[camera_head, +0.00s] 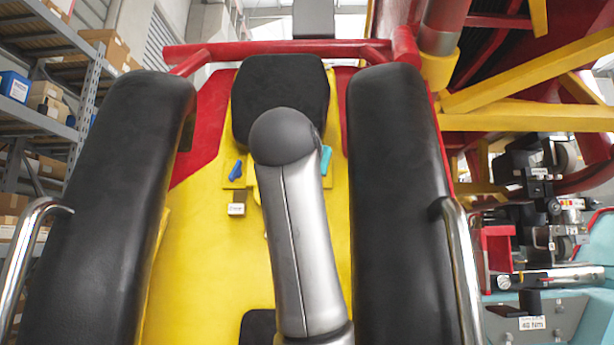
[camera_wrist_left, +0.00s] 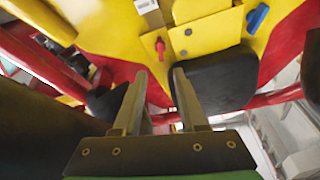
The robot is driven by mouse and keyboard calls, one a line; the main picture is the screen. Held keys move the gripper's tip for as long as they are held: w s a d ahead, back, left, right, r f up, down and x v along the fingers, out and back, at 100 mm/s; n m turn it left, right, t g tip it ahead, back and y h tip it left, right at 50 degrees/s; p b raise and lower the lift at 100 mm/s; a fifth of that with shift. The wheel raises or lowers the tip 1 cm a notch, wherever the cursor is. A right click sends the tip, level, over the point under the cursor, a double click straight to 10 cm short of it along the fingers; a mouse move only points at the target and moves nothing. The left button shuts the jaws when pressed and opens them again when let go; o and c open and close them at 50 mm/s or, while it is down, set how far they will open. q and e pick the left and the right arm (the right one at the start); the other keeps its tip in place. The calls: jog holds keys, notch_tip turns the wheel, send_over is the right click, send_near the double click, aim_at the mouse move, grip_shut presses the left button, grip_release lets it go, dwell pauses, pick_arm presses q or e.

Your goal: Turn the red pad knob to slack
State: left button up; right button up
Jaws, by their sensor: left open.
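The red pad knob (camera_wrist_left: 160,47) shows in the left wrist view on a yellow plate, its handle roughly upright in the picture. My left gripper (camera_wrist_left: 159,74) is open and empty, its two fingertips apart and just below the knob in that view. The fingers do not touch the knob as far as I can see. A white tag (camera_wrist_left: 146,4) is above the knob at the top edge. In the head view my own grey and black arm covers the red knob and most of my left gripper. My right gripper is not in view.
A blue knob (camera_head: 236,170) sits left of my arm, with a white tag (camera_head: 236,209) below it. Black padded bars (camera_head: 115,200) and (camera_head: 395,190) flank the yellow back panel (camera_head: 190,270). A black pad (camera_head: 281,95) is above. Shelves (camera_head: 45,120) stand left.

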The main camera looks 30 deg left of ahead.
pick_arm(q)
jog(key=v, duration=0.3)
jog(key=shift+s+d+b, duration=0.15)
jog(key=shift+s+b, duration=0.15)
jog(key=shift+b, duration=0.05)
jog(key=shift+f, duration=0.15)
